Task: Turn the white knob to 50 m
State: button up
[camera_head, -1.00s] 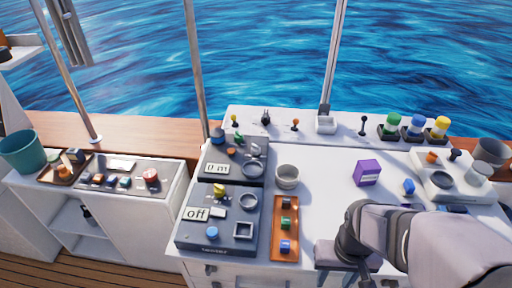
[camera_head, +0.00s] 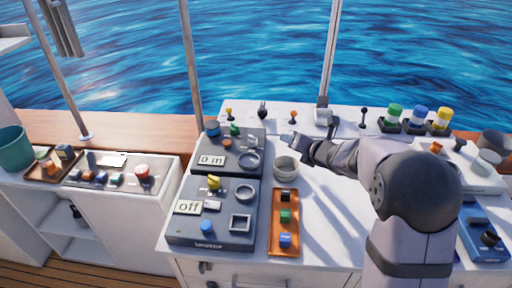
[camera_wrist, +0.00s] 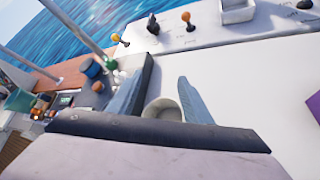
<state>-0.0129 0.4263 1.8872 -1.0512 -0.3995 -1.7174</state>
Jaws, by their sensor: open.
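The upper grey panel (camera_head: 212,174) has a display (camera_head: 211,160) reading "0 m". A small pale knob (camera_head: 253,141), which looks like the white knob, stands at its upper right, above a grey ring. In the wrist view, small pale shapes (camera_wrist: 121,76) show on the panel beside the left finger; which one is the knob is unclear. My gripper (camera_head: 287,141) is open and empty, right of the panel and apart from the knob. Its two fingers (camera_wrist: 163,88) show in the wrist view on either side of a round bowl.
The pale round bowl (camera_head: 286,168) stands just right of the panel, near my gripper. A lower panel (camera_head: 210,238) has a display reading "off". An orange tray (camera_head: 277,249) holds several coloured blocks. Small levers (camera_head: 263,110) line the back ledge.

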aim_at(256, 141)
jog(key=shift+w+a+f+n+g+y+p, duration=0.2)
jog(key=shift+w+a+f+n+y, duration=0.6)
jog(key=shift+a+n, duration=1.2)
jog(key=shift+w+a+f+n+g+y+p, duration=0.15)
jog(key=shift+w+a+f+n+g+y, duration=0.45)
jog(key=shift+a+n, duration=1.4)
jog(key=shift+w+a+f+n+y+p, duration=0.15)
jog(key=shift+w+a+f+n+y, duration=0.6)
jog(key=shift+w+a+n+y, duration=1.1)
jog(key=shift+s+a+m+h, duration=0.25)
jog(key=shift+s+a+h, duration=0.3)
jog(key=shift+h, duration=0.3)
jog(key=shift+c, duration=0.3)
jog(key=shift+d, duration=0.1)
jog(key=c, duration=1)
